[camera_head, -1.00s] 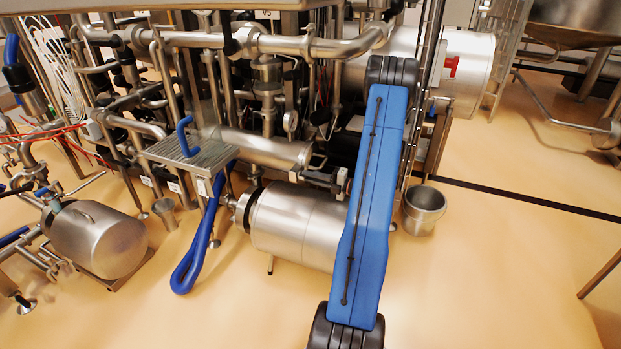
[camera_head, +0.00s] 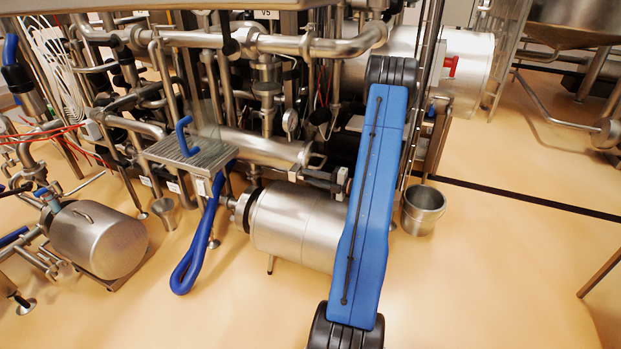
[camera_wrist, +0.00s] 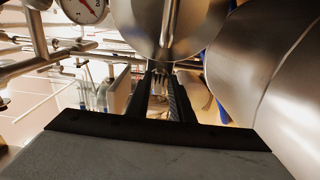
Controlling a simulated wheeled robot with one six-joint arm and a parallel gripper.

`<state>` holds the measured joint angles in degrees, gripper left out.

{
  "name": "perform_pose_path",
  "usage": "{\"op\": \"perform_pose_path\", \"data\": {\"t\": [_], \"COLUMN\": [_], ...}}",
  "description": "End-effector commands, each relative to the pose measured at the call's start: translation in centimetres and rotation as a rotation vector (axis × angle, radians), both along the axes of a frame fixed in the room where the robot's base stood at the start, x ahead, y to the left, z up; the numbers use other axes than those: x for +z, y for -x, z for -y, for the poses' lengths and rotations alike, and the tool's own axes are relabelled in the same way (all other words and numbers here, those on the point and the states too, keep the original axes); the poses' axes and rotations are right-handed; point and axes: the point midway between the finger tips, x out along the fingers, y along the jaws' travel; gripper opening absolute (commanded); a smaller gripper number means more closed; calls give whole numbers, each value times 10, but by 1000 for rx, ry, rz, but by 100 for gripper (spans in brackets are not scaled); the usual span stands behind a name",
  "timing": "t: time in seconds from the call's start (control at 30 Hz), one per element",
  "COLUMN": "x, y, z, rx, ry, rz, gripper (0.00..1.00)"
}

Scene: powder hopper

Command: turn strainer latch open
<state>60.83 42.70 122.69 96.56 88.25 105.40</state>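A horizontal steel cylinder (camera_head: 265,148) with a small curved handle (camera_head: 318,160) at its right end lies amid the piping, left of my arm; I take it for the strainer but cannot be sure. In the wrist view a round steel face (camera_wrist: 150,25) fills the top middle, with a thin steel bar (camera_wrist: 170,25) running down across it. My gripper (camera_wrist: 161,78) points towards the lower end of this bar. Its two dark fingers stand apart with a narrow light gap between them. Whether the bar's end touches the fingers is unclear.
A large steel cylinder (camera_wrist: 275,65) stands close on the right in the wrist view. A dial gauge (camera_wrist: 84,8) and pipes are at the left. A steel bucket (camera_head: 423,208) stands on the floor right of my arm. The floor at the right is mostly clear.

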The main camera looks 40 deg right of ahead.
Motion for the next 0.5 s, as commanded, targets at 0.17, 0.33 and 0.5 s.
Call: {"op": "perform_pose_path", "data": {"t": [0.17,0.33,0.5], "x": [0,0,0], "y": [3,21,50], "z": [1,9,21], "rx": [0,-2,-3], "ry": [0,0,0], "rz": [0,1,0], "gripper": [20,20,20]}}
